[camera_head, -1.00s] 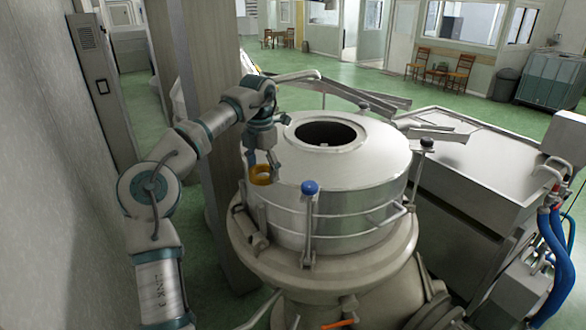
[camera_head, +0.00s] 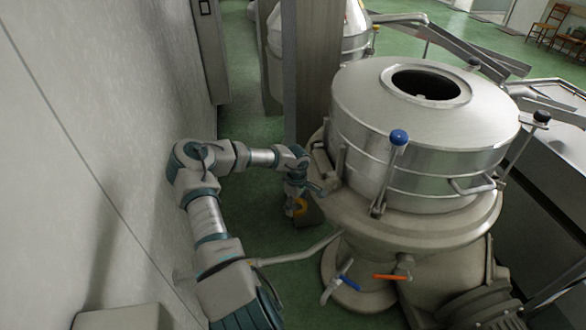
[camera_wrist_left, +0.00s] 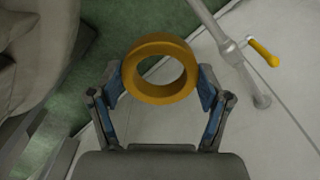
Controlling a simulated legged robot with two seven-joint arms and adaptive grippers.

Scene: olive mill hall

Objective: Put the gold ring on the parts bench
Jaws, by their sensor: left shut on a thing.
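The gold ring (camera_wrist_left: 160,93) is held between the two fingers of my left gripper (camera_wrist_left: 160,88) in the left wrist view, with its hole facing the camera. The left gripper is shut on the ring. I see no parts bench that I can make out for certain. My right gripper is not in view.
The large steel vessel (camera_head: 420,125) with a round opening and a blue-knobbed lever (camera_head: 398,138) stands right of my left arm. A post (camera_head: 312,70) rises behind it. A pale wall (camera_head: 90,130) closes the left side. Valves (camera_head: 340,282) stick out low down.

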